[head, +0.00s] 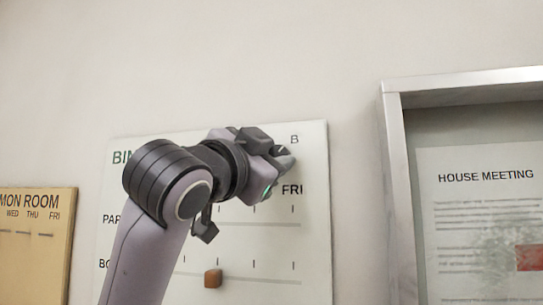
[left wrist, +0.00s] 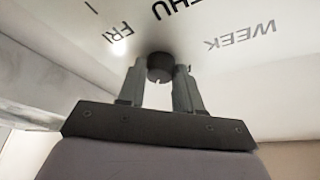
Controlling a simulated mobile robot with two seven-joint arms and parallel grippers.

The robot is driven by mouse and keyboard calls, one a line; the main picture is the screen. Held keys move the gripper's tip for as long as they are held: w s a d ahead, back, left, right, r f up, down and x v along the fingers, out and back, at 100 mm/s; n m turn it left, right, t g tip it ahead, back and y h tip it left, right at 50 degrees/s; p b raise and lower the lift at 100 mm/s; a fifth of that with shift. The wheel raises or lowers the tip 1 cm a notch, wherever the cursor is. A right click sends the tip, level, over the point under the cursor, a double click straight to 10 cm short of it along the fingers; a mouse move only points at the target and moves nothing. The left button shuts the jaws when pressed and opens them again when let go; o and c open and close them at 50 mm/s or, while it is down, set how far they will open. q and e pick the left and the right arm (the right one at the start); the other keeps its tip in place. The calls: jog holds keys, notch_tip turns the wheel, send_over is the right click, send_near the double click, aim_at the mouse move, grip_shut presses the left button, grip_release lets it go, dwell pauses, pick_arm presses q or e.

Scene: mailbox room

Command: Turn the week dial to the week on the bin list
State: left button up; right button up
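The white bin list board (head: 318,230) hangs on the wall, partly covered by my left arm. It shows a green heading cut off after "BIN", a letter B and the word FRI. My left gripper (head: 284,158) is at its upper right, just below the B. In the left wrist view a small dark round week dial (left wrist: 160,67) with a pale mark sits between the fingertips of my left gripper (left wrist: 160,78). The fingers look closed against its two sides. The word WEEK and day names show upside down around it. My right gripper is not in view.
A brown peg (head: 212,278) sits on the board's lower part, among short row marks. A metal-framed notice case (head: 393,170) with a HOUSE MEETING sheet (head: 480,205) is close on the right. A tan room sheet (head: 40,265) hangs at the left. The wall above is bare.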

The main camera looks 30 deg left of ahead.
pick_arm(q)
jog(key=shift+w+d+n+g+y+b, duration=0.15)
jog(key=shift+n+g+y+b, duration=0.5)
jog(key=shift+n+y, duration=2.1)
jog(key=shift+s+d+n+g+y+b, duration=0.2)
jog(key=shift+n+y+b, duration=0.65)
jog(key=shift+n, duration=3.95)
jog(key=shift+w+d+n+g+y+b, duration=0.35)
jog(key=shift+n+y+b, duration=0.9)
jog(key=shift+n, duration=2.5)
jog(key=shift+s+a+y+p, duration=0.15)
jog(key=shift+y+p, duration=0.2)
jog(key=o, duration=1)
